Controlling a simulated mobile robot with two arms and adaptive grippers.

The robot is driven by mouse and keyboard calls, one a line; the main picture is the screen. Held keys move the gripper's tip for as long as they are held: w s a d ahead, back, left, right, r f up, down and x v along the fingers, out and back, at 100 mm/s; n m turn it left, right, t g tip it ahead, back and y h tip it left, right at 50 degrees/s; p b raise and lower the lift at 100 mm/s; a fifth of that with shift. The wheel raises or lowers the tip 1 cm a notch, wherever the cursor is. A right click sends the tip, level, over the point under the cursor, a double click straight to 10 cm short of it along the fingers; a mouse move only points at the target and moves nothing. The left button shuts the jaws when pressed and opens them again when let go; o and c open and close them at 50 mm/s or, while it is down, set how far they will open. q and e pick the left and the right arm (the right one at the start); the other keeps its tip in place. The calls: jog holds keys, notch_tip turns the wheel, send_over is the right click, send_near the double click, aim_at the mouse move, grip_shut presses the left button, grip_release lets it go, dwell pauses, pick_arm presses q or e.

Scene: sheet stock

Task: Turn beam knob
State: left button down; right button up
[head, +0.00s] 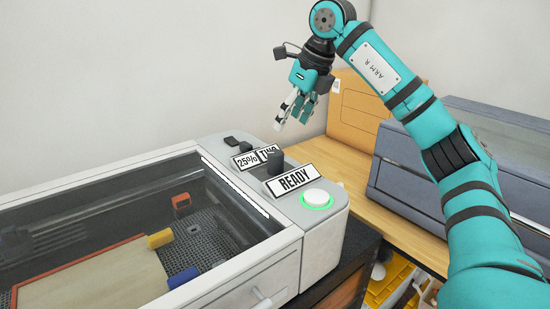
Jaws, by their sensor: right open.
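A dark grey knob (275,163) stands on the light grey control panel (240,190) at the right end of a glass-lidded machine. A white label reading "25%" (247,161) and a partly hidden one lie behind it; a "READY" label (291,181) is in front. A white button with a glowing green ring (317,198) is nearer the front. My right gripper (292,117) is open and empty, above and behind the knob, pointing down and apart from it. My left gripper is not in view.
The machine's closed lid (130,190) covers a bed holding a board (95,277) and several coloured clamps. A small black switch (231,141) sits at the panel's back.

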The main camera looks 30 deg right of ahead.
aim_at(276, 153)
jog(key=p+x, duration=0.1)
jog(key=x, duration=1.1)
jog(key=shift+f, duration=0.25)
jog(key=c, duration=1.2)
